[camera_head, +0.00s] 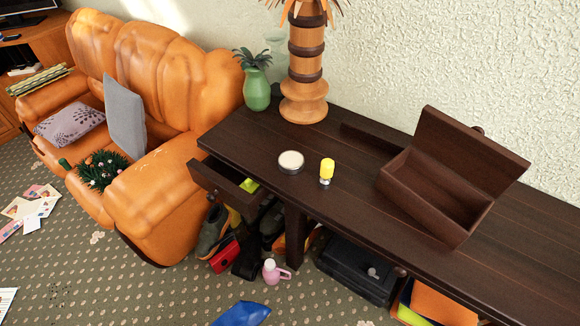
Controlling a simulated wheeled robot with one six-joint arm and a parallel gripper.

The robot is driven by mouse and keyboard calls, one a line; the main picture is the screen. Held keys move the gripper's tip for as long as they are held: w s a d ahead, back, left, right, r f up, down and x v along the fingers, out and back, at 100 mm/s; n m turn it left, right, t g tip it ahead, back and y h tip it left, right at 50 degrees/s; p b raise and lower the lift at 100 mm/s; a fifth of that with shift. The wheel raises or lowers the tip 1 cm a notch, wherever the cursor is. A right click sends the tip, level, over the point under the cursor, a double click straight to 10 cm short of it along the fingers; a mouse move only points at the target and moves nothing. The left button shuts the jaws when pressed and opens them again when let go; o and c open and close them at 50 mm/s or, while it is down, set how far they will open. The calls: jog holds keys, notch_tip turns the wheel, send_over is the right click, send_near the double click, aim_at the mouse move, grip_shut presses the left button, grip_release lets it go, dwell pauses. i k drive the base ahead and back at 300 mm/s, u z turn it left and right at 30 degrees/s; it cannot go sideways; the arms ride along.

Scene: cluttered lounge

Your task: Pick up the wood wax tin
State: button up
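A small round tin with a pale cream lid and a dark rim (291,161), which looks like the wood wax tin, lies flat on the dark wooden console table (330,212). It sits above the open drawer, left of a small yellow-topped object. Its label is too small to read. Nothing covers it. My gripper is not in the view.
Close right of the tin stands the yellow-topped object (326,171). An open wooden box (437,185) is further right; a lamp (304,90) and green vase (257,88) stand behind. An open drawer (212,181) juts out front-left. An orange sofa (165,85) is left.

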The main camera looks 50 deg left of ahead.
aim_at(291, 162)
jog(key=k, duration=0.45)
jog(key=u, duration=0.7)
jog(key=i, duration=0.5)
